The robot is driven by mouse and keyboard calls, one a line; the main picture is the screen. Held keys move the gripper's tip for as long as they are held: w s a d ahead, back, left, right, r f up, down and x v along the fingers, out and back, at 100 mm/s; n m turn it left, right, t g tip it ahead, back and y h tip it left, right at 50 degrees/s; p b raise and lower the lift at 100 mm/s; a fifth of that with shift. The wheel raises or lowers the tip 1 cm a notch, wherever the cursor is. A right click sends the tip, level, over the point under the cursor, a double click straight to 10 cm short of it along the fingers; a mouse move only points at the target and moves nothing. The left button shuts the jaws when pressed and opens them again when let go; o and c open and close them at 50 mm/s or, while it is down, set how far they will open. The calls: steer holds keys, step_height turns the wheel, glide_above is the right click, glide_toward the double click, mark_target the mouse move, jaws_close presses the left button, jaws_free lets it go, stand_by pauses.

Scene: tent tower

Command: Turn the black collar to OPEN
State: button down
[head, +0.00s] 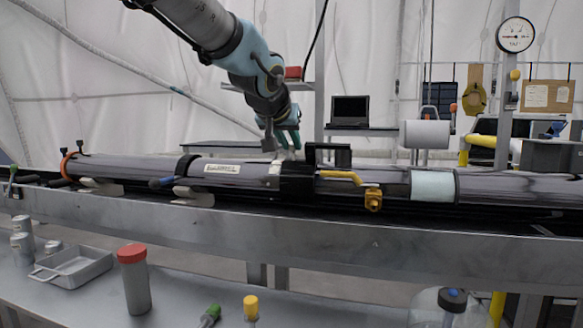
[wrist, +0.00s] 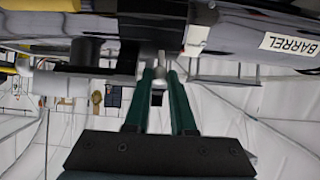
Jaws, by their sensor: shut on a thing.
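The black collar (head: 297,181) is a wide ring around the long dark tube (head: 385,183), just right of a silver band (head: 273,176). In the wrist view the collar (wrist: 152,18) crosses the top, left of the silver band. My gripper (head: 287,154) reaches down from above and behind the tube, at the collar's upper left edge. In the wrist view its green fingers (wrist: 160,75) are shut on a small pale lug (wrist: 161,60) at the collar. The fingertips partly hide the lug. I cannot read any OPEN mark.
A black block (head: 328,154) and a yellow lever (head: 340,176) stand close right of the collar. A brass valve (head: 373,199) hangs farther right. A metal rail (head: 330,229) runs in front. The lower shelf holds a tray (head: 78,267) and a red-capped bottle (head: 134,283).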

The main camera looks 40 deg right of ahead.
steer(key=shift+s+a+f+t+h+b, duration=0.15)
steer(key=shift+s+a+f+h+b, duration=0.2)
steer(key=shift+b, duration=1.35)
steer(key=shift+a+f+t+h+b, duration=0.15)
steer(key=shift+f+b, duration=0.3)
steer(key=shift+b, duration=1.25)
steer(key=shift+a+b, duration=0.15)
steer(key=shift+b, duration=1.1)
steer(key=shift+s+a+r+t+h+b, duration=0.15)
steer(key=shift+t+h+b, duration=0.2)
steer(key=shift+b, duration=0.95)
steer(key=c, duration=1)
jaws_free()
steer(key=v, duration=1.1)
